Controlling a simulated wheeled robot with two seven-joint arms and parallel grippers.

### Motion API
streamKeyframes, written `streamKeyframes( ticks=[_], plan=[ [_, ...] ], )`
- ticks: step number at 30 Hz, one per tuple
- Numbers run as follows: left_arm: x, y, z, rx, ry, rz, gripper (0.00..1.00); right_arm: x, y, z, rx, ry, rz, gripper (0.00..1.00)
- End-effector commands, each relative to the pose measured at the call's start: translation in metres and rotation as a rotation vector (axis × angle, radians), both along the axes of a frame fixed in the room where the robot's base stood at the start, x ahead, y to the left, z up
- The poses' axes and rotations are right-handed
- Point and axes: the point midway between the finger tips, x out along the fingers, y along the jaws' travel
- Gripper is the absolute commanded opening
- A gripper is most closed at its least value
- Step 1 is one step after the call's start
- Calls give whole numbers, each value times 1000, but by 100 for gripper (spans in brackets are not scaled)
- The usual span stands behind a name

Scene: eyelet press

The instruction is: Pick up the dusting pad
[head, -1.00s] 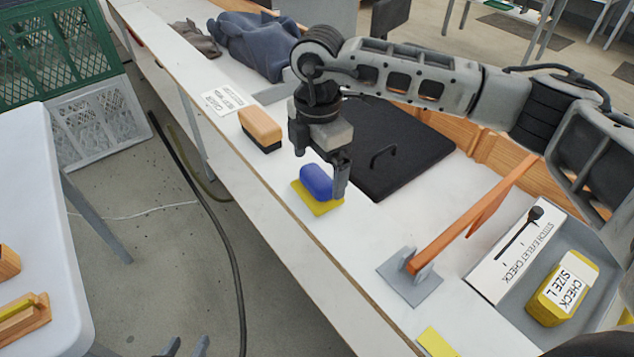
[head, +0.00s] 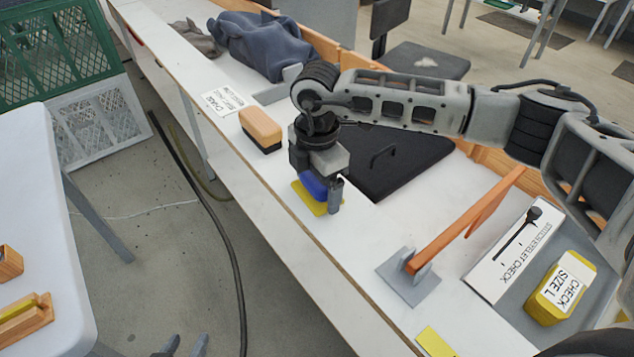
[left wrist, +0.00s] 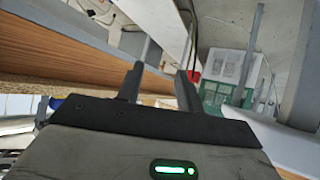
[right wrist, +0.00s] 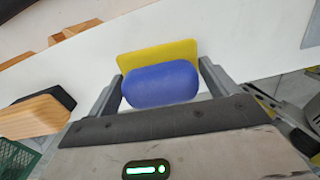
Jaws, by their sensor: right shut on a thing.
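The dusting pad has a blue rounded grip, which shows in the head view (head: 313,186) and the right wrist view (right wrist: 160,84). It sits over a flat yellow piece (right wrist: 160,52) on the white table; in the head view the yellow shows around the blue grip's lower left side (head: 308,200). My right gripper (head: 320,195) points down over the pad and is shut on its blue grip, one finger on each side. My left gripper (left wrist: 158,82) is open and empty, away from the pad; its fingertips also show low in the head view (head: 187,346).
A wooden-backed brush (head: 261,127) lies left of the pad. A black slab (head: 395,160) with a handle lies behind it. An orange lever (head: 465,222) on a grey base stands to the right, near a yellow box (head: 560,290). A blue cloth (head: 262,45) lies farther back.

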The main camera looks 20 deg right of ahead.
Motion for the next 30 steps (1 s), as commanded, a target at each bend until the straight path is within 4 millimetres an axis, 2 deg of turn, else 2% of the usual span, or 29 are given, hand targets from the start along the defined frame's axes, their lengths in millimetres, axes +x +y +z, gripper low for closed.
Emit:
streamKeyframes(
  ticks=[5,10,14,19,24,30],
  plan=[
    [0,0,0,0,0,0,36,1,0,9,1,-2,-1,62],
    [0,0,-1,-1,0,0,36,1,0,33,1,-5,0,62],
    [0,0,-5,-6,0,1,36,9,-21,56,1,-6,-6,62],
    [2,-1,-7,-14,-7,2,36,20,-51,94,1,-7,-6,62],
    [3,-2,-8,-27,-16,3,36,34,-92,110,1,-3,-7,62],
    [4,-3,-6,-38,-21,7,36,45,-120,124,0,-1,-3,62]
  ],
)
